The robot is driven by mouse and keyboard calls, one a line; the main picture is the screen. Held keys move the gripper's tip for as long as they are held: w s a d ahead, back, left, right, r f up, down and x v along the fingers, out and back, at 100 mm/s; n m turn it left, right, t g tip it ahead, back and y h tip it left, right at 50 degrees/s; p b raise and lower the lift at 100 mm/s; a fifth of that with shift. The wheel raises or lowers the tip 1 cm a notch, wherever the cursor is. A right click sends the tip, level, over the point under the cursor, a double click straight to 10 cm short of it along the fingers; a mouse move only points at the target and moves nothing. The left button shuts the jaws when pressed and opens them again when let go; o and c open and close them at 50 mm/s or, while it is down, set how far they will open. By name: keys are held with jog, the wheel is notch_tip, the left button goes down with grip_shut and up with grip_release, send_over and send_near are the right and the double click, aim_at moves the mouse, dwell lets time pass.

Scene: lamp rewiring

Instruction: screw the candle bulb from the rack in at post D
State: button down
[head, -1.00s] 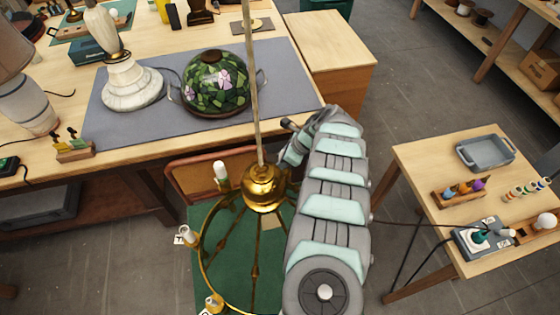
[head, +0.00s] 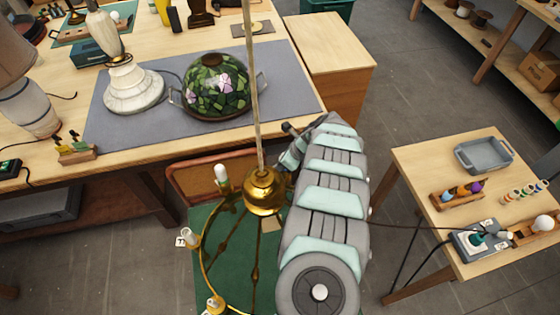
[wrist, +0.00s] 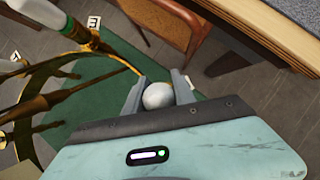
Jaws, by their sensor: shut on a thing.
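In the wrist view, my gripper (wrist: 158,92) is shut on a whitish rounded bulb (wrist: 158,96). Only its round end shows, so its full shape is hidden. In the head view my arm covers the gripper and the bulb. The brass chandelier (head: 263,192) hangs in front of the bench, left of my arm; its ring and arms also show at the left of the wrist view (wrist: 40,103). One of its posts (head: 222,178) carries a white tip. Other posts (head: 188,238) have small white tags. I cannot read which post is D.
A side table at the right holds a grey tray (head: 484,154), a rack of coloured pieces (head: 458,199), a grey box with a cable (head: 478,240) and a white round bulb (head: 543,223). The bench (head: 150,150) bears a stained-glass shade (head: 215,87). A reddish-brown chair (wrist: 165,28) stands near the chandelier.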

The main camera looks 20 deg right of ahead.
jog(key=shift+r+m, duration=0.15)
jog(key=shift+m, duration=0.35)
jog(key=shift+d, duration=0.1)
jog(key=shift+w+m+t+h, duration=0.1)
jog(key=shift+m+t+h, duration=0.25)
jog(key=shift+m, duration=0.25)
jog(key=shift+m+h, duration=0.45)
jog(key=shift+m, duration=0.35)
jog(key=shift+d+m+t, duration=0.2)
jog(key=shift+m+t, duration=0.05)
jog(key=shift+m, duration=0.05)
jog(key=c, duration=0.9)
grip_release()
jog(key=shift+c, duration=0.2)
